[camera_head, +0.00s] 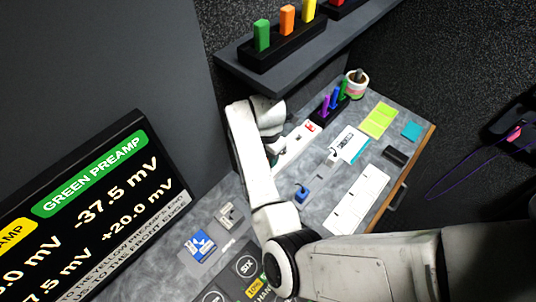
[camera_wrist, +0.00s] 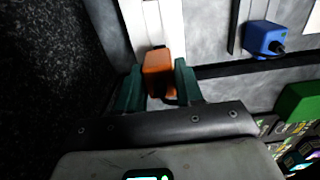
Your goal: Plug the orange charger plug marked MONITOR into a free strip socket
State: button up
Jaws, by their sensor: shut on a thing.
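My gripper (camera_wrist: 159,84) is shut on the orange plug (camera_wrist: 157,65), with a dark green finger on each side of it in the wrist view. The plug's marking cannot be read. A white strip (camera_wrist: 145,18) lies just beyond the plug; whether the plug touches it or is above it I cannot tell. In the head view the white power strip (camera_head: 296,148) with a red switch lies beside my arm, partly hidden by it. The gripper and orange plug are mostly hidden there by my wrist. I cannot make out which sockets are free.
A blue plug (camera_head: 302,194) lies on the bench, also in the wrist view (camera_wrist: 264,38). A white plug (camera_head: 333,154) and a grey plug (camera_head: 228,214) lie nearby. A shelf (camera_head: 290,55) with coloured blocks overhangs the back. A green block (camera_wrist: 299,103) is right of my gripper.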

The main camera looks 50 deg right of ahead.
jog(key=shift+f+b, duration=0.45)
jog(key=shift+f, duration=0.6)
jog(key=o, duration=1.2)
jog(key=shift+c, duration=0.2)
jog(key=shift+r+b, duration=0.4)
jog(key=shift+r, duration=3.35)
